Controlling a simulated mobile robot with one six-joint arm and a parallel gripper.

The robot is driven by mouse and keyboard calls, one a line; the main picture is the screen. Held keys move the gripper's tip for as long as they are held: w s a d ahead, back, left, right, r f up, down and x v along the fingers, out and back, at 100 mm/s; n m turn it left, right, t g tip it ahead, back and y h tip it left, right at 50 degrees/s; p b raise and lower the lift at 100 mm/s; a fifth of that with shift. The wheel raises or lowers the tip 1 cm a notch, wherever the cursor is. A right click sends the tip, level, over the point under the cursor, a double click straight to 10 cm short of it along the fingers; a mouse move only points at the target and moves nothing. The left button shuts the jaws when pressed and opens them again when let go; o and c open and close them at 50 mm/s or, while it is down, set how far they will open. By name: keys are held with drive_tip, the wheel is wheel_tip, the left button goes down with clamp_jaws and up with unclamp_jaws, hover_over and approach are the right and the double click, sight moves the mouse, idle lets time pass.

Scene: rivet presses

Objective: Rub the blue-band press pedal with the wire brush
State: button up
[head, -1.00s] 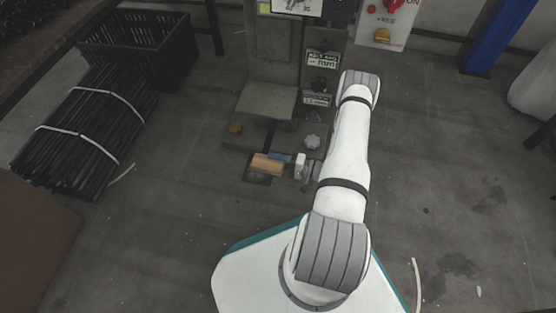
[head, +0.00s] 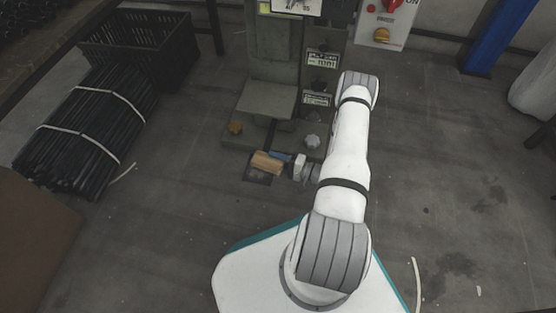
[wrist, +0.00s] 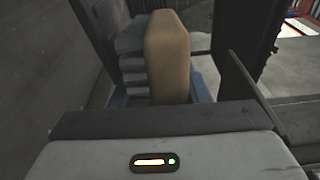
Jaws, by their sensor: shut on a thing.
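The wire brush shows as a tan wooden block (head: 266,162) in the head view, and its wooden back (wrist: 167,58) stands in the middle of the wrist view. My gripper (head: 283,157) is shut on the brush, with bluish finger parts on either side of it in the wrist view. The brush is at the dark pedal plate (head: 257,180) low in front of the press (head: 268,98). I cannot tell whether the bristles touch the pedal. No blue band on the press can be made out.
A black crate (head: 135,45) and a strapped bundle of dark rods (head: 88,125) are at the left. A brown board (head: 35,235) lies at the lower left. A blue post (head: 497,38) stands at the back right. The floor at the right is mostly clear.

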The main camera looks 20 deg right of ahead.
sight(256, 153)
drive_tip(key=w+a, duration=0.1)
drive_tip(key=a, duration=0.1)
drive_tip(key=w+a+n+g+y, duration=0.1)
drive_tip(key=a, duration=0.1)
drive_tip(key=w+a+r+n, duration=0.1)
drive_tip(key=w+a, duration=0.1)
drive_tip(key=shift+a+g+y, duration=0.1)
drive_tip(key=shift+g+y, duration=0.2)
wheel_tip(256, 153, up, 3)
drive_tip(key=p, duration=0.2)
drive_tip(key=shift+w+r+p, duration=0.15)
drive_tip(key=shift+r+p, duration=0.05)
drive_tip(key=shift+p, duration=0.15)
drive_tip(key=shift+c, duration=0.3)
drive_tip(key=shift+w+a+r+p, duration=0.15)
drive_tip(key=shift+r+p, duration=0.4)
drive_tip(key=shift+r, duration=0.1)
drive_tip(key=shift+c, duration=1)
drive_tip(key=shift+r+p, duration=0.35)
drive_tip(key=shift+r, duration=0.2)
drive_tip(key=shift+s, duration=0.2)
drive_tip(key=shift+s, duration=0.1)
drive_tip(key=shift+s+r+p, duration=0.1)
drive_tip(key=shift+r+p, duration=0.9)
drive_tip(key=shift+r, duration=0.4)
